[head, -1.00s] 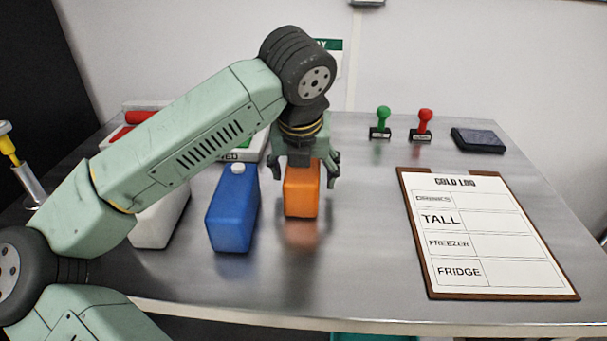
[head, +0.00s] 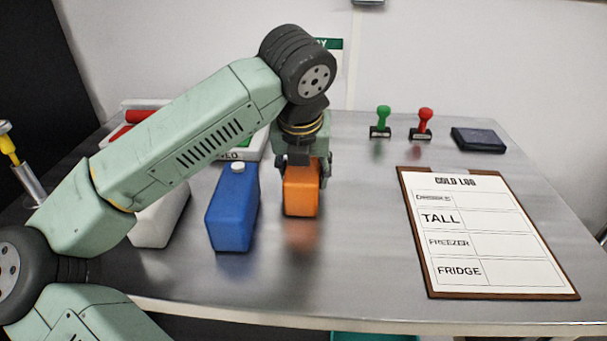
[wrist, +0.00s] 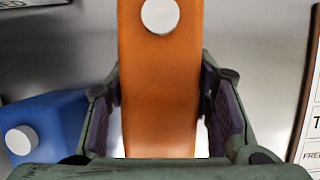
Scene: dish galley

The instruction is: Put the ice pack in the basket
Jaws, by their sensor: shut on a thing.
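An orange block-shaped pack (head: 301,197) with a white cap stands upright on the metal table. Its cap shows in the wrist view, where the pack (wrist: 160,85) fills the middle. My gripper (head: 304,176) is shut on it, one finger on each side. A blue pack (head: 233,210) of like shape with a white cap stands just left of it, apart from it; it also shows in the wrist view (wrist: 50,125). A white pack (head: 158,220) stands farther left, partly hidden by my arm. I cannot make out a basket for sure; only a teal edge (head: 375,337) shows below the table's front edge.
A clipboard (head: 487,235) headed "COLD LOG" lies at the right. A green stamp (head: 382,122), a red stamp (head: 424,125) and a dark pad (head: 478,139) are at the back right. A white-and-red box is behind my arm. The table front centre is clear.

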